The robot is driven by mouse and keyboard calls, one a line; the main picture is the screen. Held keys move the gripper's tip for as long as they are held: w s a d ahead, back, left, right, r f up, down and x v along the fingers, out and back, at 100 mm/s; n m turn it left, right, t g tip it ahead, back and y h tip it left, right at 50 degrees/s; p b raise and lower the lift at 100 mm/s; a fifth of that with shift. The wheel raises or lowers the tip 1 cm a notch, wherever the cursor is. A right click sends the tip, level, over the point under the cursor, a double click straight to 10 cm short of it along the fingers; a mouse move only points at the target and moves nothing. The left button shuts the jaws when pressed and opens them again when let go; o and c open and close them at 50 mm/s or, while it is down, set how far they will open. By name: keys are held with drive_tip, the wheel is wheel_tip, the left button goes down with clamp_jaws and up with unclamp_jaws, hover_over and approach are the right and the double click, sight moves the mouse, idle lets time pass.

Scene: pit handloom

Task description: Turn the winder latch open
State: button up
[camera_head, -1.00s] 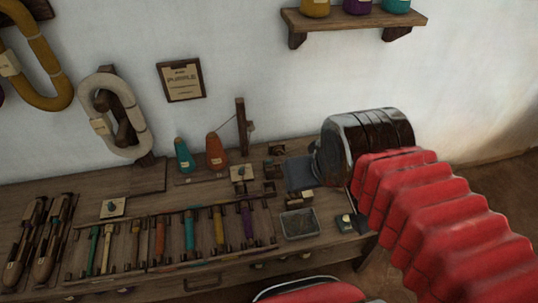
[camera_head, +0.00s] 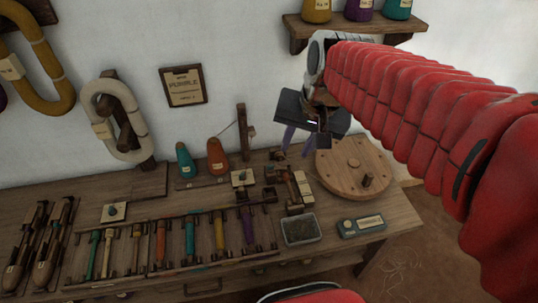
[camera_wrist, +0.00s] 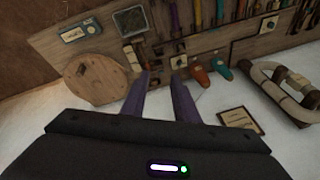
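The winder (camera_head: 290,186), a small dark wooden mechanism with a pale cream part, stands on the bench left of a round wooden disc (camera_head: 345,160). Which piece of it is the latch is too small to tell. It also shows in the wrist view (camera_wrist: 134,58), just beyond my fingertips. My gripper (camera_head: 297,147) hangs above the back of the bench, over and slightly behind the winder, touching nothing. Its two purple fingers are spread apart with nothing between them, as the wrist view also shows (camera_wrist: 160,78).
A grey tray (camera_head: 300,228) and a teal box with a label (camera_head: 361,225) lie at the bench's front right. Orange (camera_head: 217,155) and teal cones stand left, near an upright post (camera_head: 243,130). Several coloured bobbins lie in a rack (camera_head: 190,235). A shelf (camera_head: 350,22) hangs above.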

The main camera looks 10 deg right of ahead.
drive_tip(key=w+f+m+g, duration=0.1)
drive_tip(key=w+f+m, duration=0.15)
drive_tip(key=w, duration=0.45)
drive_tip(key=m+g+y, duration=0.2)
drive_tip(key=m, duration=0.5)
hover_over(271, 165)
drive_tip(key=s+d, duration=0.4)
drive_tip(key=s, duration=0.2)
wheel_tip(271, 165, down, 10)
drive_tip(key=w+d+f+m+y, duration=0.1)
drive_tip(key=w+d+f+m, duration=0.1)
drive_tip(key=w+f, duration=0.4)
wheel_tip(271, 165, down, 4)
drive_tip(key=shift+m+g+y, duration=0.4)
drive_tip(key=shift+m, duration=0.35)
drive_tip(key=shift+a+f, duration=0.1)
drive_tip(key=x, duration=1.3)
drive_tip(key=shift+f, duration=0.3)
clamp_jaws()
